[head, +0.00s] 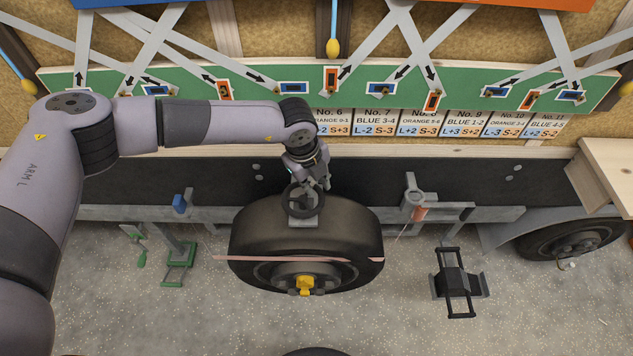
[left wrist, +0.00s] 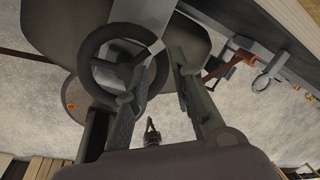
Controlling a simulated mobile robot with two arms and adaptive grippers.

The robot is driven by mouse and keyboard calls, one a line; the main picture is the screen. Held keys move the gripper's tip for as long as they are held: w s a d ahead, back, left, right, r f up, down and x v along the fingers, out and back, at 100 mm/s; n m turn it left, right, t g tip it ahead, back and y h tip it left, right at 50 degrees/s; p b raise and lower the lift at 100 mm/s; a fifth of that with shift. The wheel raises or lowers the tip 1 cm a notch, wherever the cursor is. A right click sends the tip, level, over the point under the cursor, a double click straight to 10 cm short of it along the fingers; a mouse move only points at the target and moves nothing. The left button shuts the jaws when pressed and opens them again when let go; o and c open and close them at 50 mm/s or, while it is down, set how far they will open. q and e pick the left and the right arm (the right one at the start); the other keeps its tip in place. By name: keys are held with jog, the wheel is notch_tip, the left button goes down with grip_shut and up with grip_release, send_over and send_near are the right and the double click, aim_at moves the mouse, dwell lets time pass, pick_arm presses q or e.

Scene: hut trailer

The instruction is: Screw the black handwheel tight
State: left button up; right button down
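The black handwheel (head: 300,203) sits at the top of the big black tyre (head: 250,228), in front of the trailer's dark side rail. My left gripper (head: 319,184) reaches down to the wheel's upper right side. In the left wrist view the handwheel (left wrist: 84,60) shows as a ring with a grey bracket behind it. My left gripper (left wrist: 166,62) has its fingers apart there. One finger overlaps the right part of the rim and the other stands clear to the right. Whether the first finger touches the rim is hard to tell.
A yellow knob (head: 305,286) sits at the tyre's hub, and a pink strap (head: 262,258) crosses the tyre. A grey ring clamp (head: 414,197) is to the right. A black stand (head: 458,284) and a green stand (head: 179,262) flank the tyre on open floor.

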pick_arm(q)
jog(key=shift+w+d+f, duration=0.1)
jog(key=shift+d+f, duration=0.1)
jog(key=shift+f, duration=0.75)
grip_shut()
